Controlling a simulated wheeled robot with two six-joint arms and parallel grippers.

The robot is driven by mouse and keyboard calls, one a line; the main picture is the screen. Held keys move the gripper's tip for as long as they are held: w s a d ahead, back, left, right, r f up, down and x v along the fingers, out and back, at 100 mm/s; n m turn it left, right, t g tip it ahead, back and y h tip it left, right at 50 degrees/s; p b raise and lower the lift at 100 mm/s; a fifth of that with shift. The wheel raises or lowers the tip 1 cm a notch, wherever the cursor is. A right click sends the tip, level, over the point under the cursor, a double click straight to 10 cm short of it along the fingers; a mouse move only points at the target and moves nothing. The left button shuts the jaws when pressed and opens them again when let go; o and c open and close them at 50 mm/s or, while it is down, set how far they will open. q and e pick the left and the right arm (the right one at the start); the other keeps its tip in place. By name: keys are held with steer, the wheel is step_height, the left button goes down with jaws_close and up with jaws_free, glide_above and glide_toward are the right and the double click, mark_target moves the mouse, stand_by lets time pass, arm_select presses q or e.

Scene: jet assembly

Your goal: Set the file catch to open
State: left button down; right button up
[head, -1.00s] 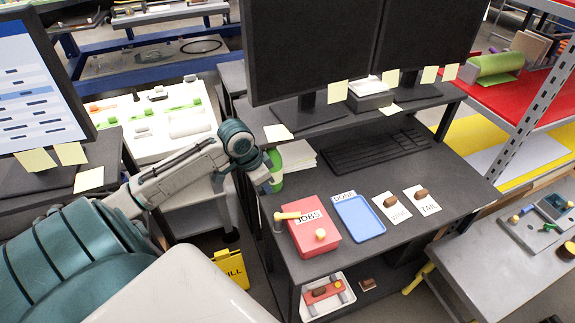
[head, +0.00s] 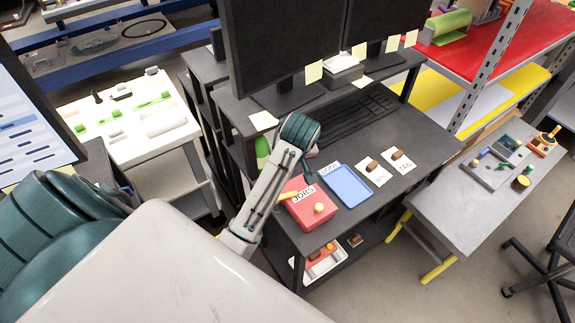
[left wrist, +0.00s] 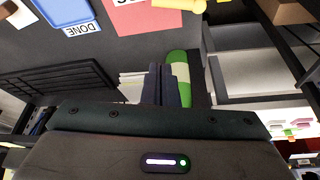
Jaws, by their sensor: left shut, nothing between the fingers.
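In the left wrist view the box (left wrist: 140,18) and the yellow lever (left wrist: 180,4) are cut off by the top edge. My left gripper (left wrist: 164,84) is shut and empty. In the head view it is mostly hidden by my teal wrist, above the desk behind the box. My right gripper is not in view.
A blue DONE tray (head: 349,184) lies right of the box, then two labelled cards with brown blocks. A green cup (left wrist: 178,62) stands just beyond the left fingers. Monitors (head: 290,45) and a keyboard stand behind. A shelf below holds a white bin (head: 325,266).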

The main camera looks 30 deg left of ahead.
mark_target(286, 198)
arm_select(q)
steer(key=p+x, duration=0.2)
steer(key=x, duration=0.7)
steer(key=shift+f, duration=0.15)
steer(key=shift+s+d+f+p, duration=0.25)
steer(key=shift+s+d+p, duration=0.15)
steer(key=shift+d+p, duration=0.15)
steer(key=shift+s+d+f+p, duration=0.3)
steer(key=shift+s+d+p, duration=0.15)
steer(key=shift+d, duration=0.15)
steer(key=shift+s+d, duration=0.3)
steer(key=shift+d, duration=0.05)
steer(key=shift+f, duration=0.15)
steer(key=shift+w, duration=0.15)
